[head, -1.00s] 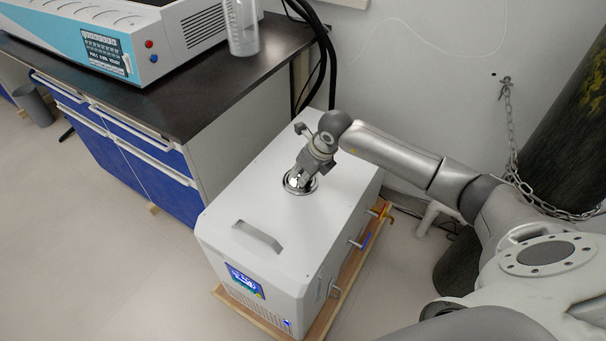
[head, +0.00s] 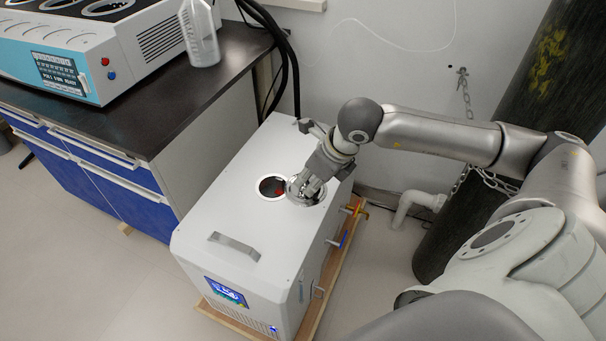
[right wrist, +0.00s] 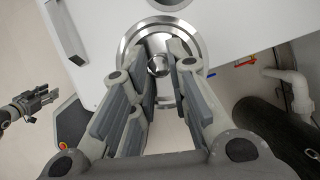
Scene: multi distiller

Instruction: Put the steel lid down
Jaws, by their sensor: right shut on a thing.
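The steel lid (head: 304,200) is a round, shiny disc with a central knob. In the head view it is just right of the round opening (head: 271,187) in the top of the white floor unit (head: 226,205). I cannot tell whether it touches the top or hangs just above it. My right gripper (head: 311,188) is over the lid, shut on its knob and partly hiding it. In the right wrist view the lid (right wrist: 165,20) lies between and beyond the fingers. My left gripper (right wrist: 42,100) shows small at the left there; its jaws are unclear.
A metal handle (head: 234,246) is on the unit's front top. A dark bench (head: 150,110) with a blue-white device (head: 85,55) and a clear jug (head: 200,35) stands at left. Black hoses (head: 287,70) run behind. A dark cylinder (head: 500,130) with a chain stands right.

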